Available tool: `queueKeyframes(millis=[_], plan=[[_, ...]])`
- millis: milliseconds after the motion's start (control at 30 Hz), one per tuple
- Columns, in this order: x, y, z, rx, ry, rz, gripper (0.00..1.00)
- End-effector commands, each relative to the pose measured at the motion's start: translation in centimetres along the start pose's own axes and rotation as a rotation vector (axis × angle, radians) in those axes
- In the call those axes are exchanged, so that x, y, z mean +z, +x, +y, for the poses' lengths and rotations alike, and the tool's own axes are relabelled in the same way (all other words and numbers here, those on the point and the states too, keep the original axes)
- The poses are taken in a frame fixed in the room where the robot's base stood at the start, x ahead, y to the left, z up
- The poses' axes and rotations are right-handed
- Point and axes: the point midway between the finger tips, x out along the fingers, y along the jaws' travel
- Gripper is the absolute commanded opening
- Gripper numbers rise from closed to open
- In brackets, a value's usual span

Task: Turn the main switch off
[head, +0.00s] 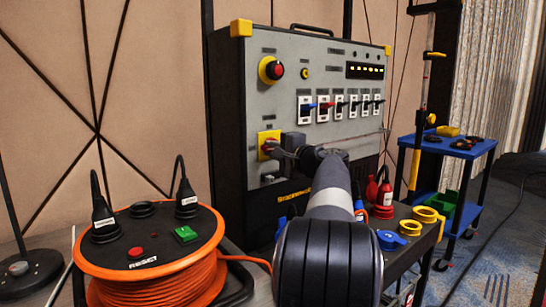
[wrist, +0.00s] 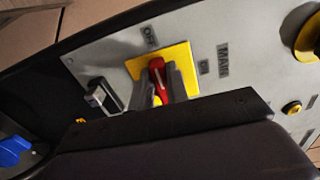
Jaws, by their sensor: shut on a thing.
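The main switch is a red handle (wrist: 157,72) on a yellow plate (wrist: 183,62), set in the grey front panel. In the wrist view the handle's visible end points toward the OFF label (wrist: 150,36). The ON label (wrist: 204,67) and the MAIN label (wrist: 224,60) are right of the plate. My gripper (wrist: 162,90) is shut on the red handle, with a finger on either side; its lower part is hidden. In the head view the yellow plate (head: 268,136) is at the panel's lower left, and my gripper (head: 273,151) reaches it from the right.
A red button on a yellow base (head: 271,70) and a row of small switches (head: 340,106) are higher on the panel. An orange cable reel (head: 155,262) stands at front left.

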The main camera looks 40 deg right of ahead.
Motion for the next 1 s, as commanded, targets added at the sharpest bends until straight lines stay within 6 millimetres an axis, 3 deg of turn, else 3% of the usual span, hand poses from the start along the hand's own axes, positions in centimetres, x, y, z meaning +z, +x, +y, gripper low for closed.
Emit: queueKeyframes(millis=[633,667,900,1000], plan=[[-0.18,0.0,0.14,0.0,-0.049,0.005,0.0],[-0.18,0.0,0.14,0.0,-0.049,0.005,0.17],[-0.09,0.0,0.08,-0.001,-0.049,0.002,0.37],[-0.07,0.0,0.06,-0.001,-0.049,0.002,0.37]])
